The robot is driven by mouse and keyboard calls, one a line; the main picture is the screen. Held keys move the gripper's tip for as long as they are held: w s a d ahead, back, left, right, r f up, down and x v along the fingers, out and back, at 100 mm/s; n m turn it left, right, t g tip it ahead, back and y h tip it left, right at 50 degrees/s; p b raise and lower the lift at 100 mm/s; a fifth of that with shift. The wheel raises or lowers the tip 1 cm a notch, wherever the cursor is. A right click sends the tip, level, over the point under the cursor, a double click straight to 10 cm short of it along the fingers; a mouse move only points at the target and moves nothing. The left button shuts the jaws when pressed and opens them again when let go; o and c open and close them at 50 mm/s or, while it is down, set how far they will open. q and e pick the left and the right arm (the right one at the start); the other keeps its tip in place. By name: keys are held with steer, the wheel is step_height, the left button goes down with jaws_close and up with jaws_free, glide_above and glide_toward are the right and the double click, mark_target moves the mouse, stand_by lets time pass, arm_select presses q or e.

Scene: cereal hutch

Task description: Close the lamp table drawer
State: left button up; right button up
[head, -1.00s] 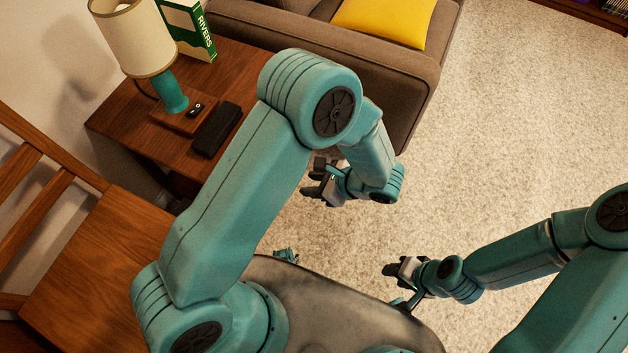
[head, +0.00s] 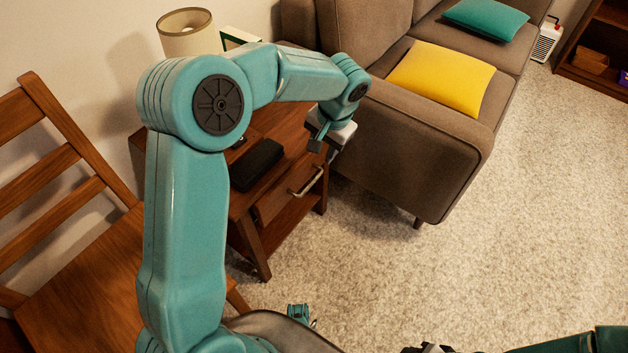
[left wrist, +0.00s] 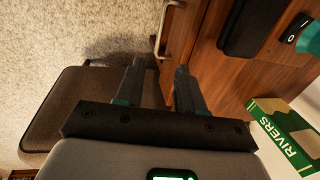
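The lamp table (head: 290,135) is dark brown wood and stands left of the sofa. Its drawer front (head: 272,205) with a metal bar handle (head: 308,182) faces the open carpet. The handle (left wrist: 160,32) also shows in the left wrist view. I cannot tell how far out the drawer stands. My left gripper (head: 328,138) is near the table's sofa-side corner, above the handle. In the left wrist view its two fingers (left wrist: 160,82) are apart with nothing between them. My right gripper (head: 428,348) is cut off at the bottom edge.
A lamp (head: 186,32), a black box (head: 257,165) and a green book (left wrist: 283,135) are on the table, partly behind my arm. A brown sofa (head: 420,150) stands close on the right, a wooden chair (head: 85,270) on the left. The carpet (head: 400,280) in front is clear.

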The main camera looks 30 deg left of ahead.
mark_target(312, 182)
arm_select(q)
steer(key=a+f+b, duration=0.1)
steer(key=f, duration=0.3)
steer(key=f+b, duration=0.1)
steer(key=f, duration=0.4)
steer(key=a+f+b, duration=0.1)
steer(key=f+b, duration=0.1)
steer(key=f, duration=0.2)
steer(key=shift+a+f, duration=0.35)
jaws_close()
